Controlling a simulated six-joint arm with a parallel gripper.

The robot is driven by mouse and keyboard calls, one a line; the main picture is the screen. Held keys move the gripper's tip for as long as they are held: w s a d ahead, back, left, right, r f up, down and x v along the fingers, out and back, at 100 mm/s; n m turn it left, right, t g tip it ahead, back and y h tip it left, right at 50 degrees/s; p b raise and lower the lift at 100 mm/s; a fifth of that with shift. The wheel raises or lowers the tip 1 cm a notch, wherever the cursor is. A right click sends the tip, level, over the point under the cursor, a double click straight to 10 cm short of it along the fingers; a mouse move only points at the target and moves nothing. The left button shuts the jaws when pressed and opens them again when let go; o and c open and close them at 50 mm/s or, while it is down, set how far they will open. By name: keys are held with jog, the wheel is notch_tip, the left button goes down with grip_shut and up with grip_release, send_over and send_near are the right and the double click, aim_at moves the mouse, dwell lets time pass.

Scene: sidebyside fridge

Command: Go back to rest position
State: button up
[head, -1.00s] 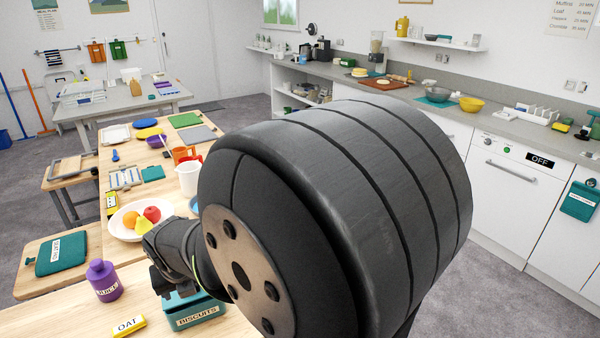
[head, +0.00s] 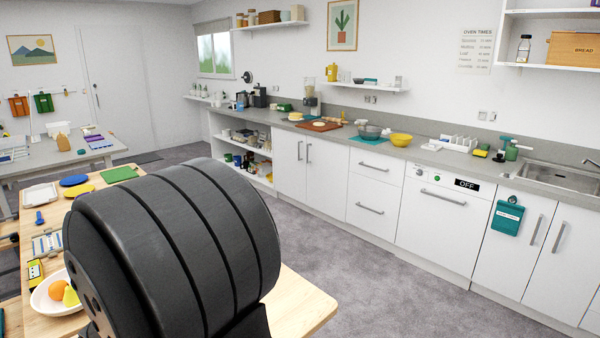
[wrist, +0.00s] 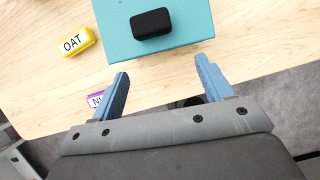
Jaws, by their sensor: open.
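My gripper (wrist: 162,78) shows in the wrist view with its two blue fingers wide apart and nothing between them. A teal box (wrist: 190,45) with a black block-shaped piece (wrist: 151,23) on top is just beyond the fingertips, on a wooden table; I cannot tell the height gap. In the head view a large dark link of my arm fills the lower left and hides my gripper and the teal box.
A yellow OAT pack (wrist: 77,42) and a purple labelled item (wrist: 95,100) lie left of the teal box. A fruit bowl (head: 52,300) is left of my arm. The wooden table (head: 305,300) ends at right; grey floor (head: 350,270) lies open before the white counters.

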jog(key=s+d+r+m, duration=0.1)
jog(key=d+r+m, duration=0.1)
jog(key=r, duration=0.4)
jog(key=s+d+r+m, duration=0.2)
jog(key=d+r, duration=0.1)
jog(key=r, duration=0.4)
jog(key=shift+r+m+g+h, duration=0.15)
jog(key=shift+m+g+h, duration=0.15)
jog(key=shift+h, duration=0.1)
dwell(1.5)
jog(key=shift+s, duration=0.1)
